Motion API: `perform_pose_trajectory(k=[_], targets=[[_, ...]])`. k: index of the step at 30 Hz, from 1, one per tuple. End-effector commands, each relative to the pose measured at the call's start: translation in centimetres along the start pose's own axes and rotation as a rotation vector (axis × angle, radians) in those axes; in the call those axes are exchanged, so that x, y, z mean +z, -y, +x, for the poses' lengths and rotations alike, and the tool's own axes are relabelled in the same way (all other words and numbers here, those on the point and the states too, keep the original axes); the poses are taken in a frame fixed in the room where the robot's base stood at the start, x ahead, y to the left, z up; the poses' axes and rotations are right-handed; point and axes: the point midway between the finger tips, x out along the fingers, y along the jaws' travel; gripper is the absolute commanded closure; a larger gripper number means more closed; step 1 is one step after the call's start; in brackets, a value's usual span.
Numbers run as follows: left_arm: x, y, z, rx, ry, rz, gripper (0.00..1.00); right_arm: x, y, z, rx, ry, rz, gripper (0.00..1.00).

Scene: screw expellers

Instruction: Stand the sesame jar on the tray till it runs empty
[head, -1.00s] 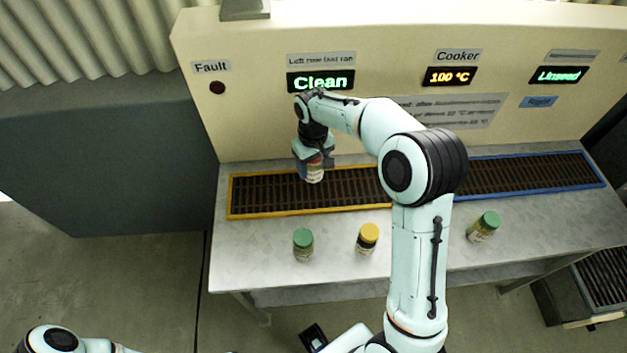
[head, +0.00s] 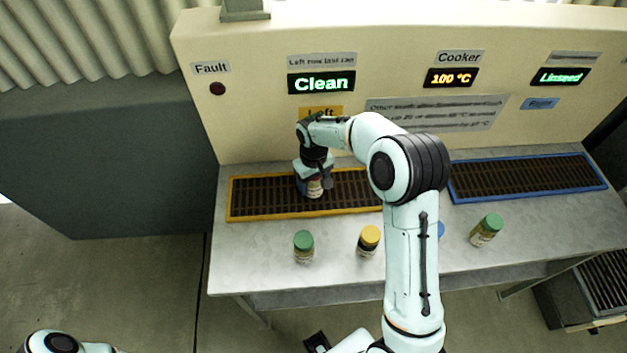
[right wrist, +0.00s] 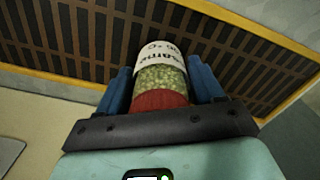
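The sesame jar (right wrist: 160,78) has a red lid, pale green-tan contents and a white label reading "Sesame" upside down in the right wrist view. My right gripper (right wrist: 163,84) is shut on it, with a blue finger on each side.
A green-lidded jar (head: 304,246) and a yellow-lidded jar (head: 368,240) stand in front of the tray. Another green-lidded jar (head: 486,230) stands right, near a partly hidden blue lid (head: 441,230). A blue-edged tray (head: 606,187) lies right. The panel display (head: 321,83) reads "Clean".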

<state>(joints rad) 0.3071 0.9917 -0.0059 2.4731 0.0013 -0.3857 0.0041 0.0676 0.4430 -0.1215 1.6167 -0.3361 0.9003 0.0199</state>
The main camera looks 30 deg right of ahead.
Motion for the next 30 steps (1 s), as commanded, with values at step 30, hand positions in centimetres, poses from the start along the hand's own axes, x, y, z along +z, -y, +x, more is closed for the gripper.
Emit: perform_pose_trajectory(k=[30], targets=[[-0.6, -0.8, -1.5, 0.003, -0.01, 0.003, 0.57, -0.1, 0.0, -11.3, 0.0, -0.003, 0.0, 0.16]])
